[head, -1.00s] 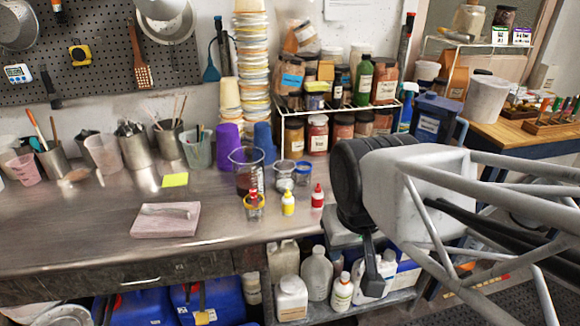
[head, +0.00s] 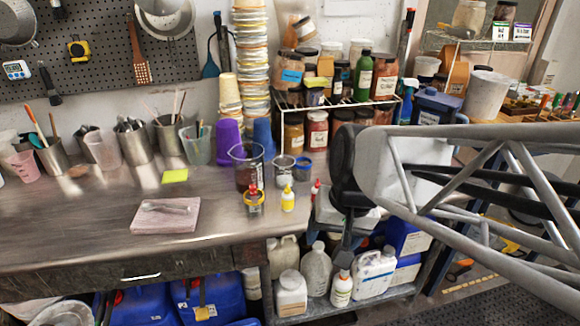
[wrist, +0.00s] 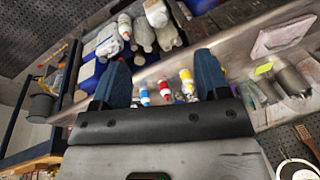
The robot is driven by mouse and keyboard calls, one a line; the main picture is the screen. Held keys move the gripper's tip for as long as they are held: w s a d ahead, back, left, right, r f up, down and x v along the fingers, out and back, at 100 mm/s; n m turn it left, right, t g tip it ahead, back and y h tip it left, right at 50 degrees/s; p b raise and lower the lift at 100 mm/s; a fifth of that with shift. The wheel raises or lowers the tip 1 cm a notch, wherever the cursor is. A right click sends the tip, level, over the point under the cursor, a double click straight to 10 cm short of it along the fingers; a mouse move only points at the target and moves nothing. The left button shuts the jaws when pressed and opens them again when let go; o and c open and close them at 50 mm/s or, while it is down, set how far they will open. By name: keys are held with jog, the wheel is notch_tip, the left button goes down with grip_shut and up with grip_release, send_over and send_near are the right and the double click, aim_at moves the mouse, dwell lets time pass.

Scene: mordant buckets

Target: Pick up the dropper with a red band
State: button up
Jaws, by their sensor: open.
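A small dropper bottle with red on it (head: 315,188) stands on the steel bench near its right front edge, partly hidden behind my gripper in the head view. My gripper (wrist: 162,62) is open and empty, apart from the droppers. In the head view its finger (head: 344,248) hangs beyond the bench edge.
A pink slab (head: 165,216) lies to the left. White bottles (head: 291,293) fill the shelf below. The front middle of the bench is mostly clear.

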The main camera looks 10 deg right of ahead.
jog(key=w+d+f+m+t+y, duration=0.1)
jog(key=w+f+m+y, duration=0.3)
jog(key=w+m, duration=0.3)
jog(key=w+d+f+m+t+y, duration=0.1)
jog(key=w+f+m+y, duration=0.3)
jog(key=w, duration=0.5)
jog(key=w+d+f+m+t, duration=0.2)
jog(key=w+d+m, duration=0.2)
jog(key=w+d+f+m+t, duration=0.2)
jog(key=w+d+f+m, duration=0.1)
jog(key=w+m, duration=0.1)
jog(key=w+d+f+m+t, duration=0.2)
jog(key=w+d+f+m, duration=0.1)
jog(key=w+d+m, duration=0.1)
jog(key=shift+w+d+f+m+h, duration=0.1)
jog(key=shift+w+d+m+h, duration=0.3)
jog(key=shift+m, duration=0.5)
jog(key=shift+w+a, duration=0.1)
jog(key=shift+x, duration=1.35)
jog(key=shift+x, duration=2.55)
